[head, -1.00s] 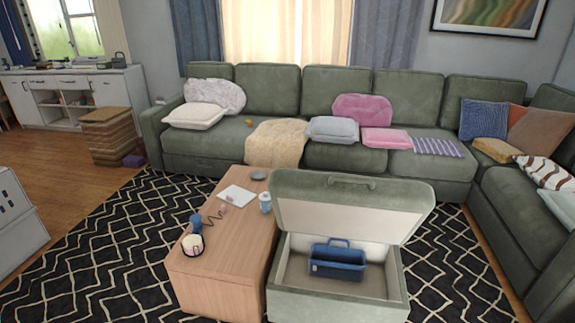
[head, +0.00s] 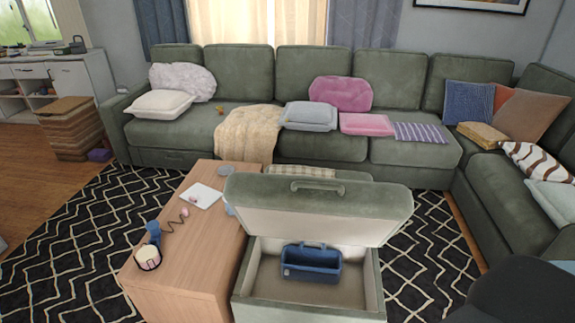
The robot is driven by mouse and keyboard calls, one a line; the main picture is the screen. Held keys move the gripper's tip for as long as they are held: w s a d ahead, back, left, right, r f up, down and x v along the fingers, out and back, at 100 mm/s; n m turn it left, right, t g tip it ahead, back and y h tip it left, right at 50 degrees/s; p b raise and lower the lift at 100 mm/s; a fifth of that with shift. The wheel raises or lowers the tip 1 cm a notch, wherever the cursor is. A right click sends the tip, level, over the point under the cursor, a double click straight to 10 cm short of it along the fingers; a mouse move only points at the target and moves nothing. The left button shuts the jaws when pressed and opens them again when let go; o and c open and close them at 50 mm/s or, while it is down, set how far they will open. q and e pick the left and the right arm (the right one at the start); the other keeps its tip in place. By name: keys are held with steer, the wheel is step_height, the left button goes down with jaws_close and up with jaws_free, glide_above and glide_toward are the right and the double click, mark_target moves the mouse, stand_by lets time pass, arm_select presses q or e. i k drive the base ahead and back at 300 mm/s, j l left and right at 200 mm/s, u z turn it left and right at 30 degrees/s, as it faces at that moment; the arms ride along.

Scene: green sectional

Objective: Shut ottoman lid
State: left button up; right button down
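The green ottoman (head: 308,308) stands in front of me, right of the wooden table. Its lid (head: 318,205) is open and tilted up at the back, with a handle (head: 318,187) near its top edge. The pale inside of the lid faces me. A blue caddy (head: 312,265) with a handle sits inside the ottoman. Neither of my grippers is in view; a dark rounded part, perhaps of my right arm, shows at the lower right.
The wooden coffee table (head: 185,250) stands close against the ottoman's left side, with a mug (head: 148,257), a blue object and papers (head: 201,196) on it. The green sectional (head: 310,95) runs along the back and right.

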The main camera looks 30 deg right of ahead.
mark_target(344, 212)
steer(key=i+l, duration=0.15)
steer(key=l, duration=0.2)
steer(key=i+l, duration=0.15)
steer(key=l, duration=0.25)
steer(key=i+l+u, duration=0.1)
steer(key=l, duration=0.25)
steer(key=i, duration=0.1)
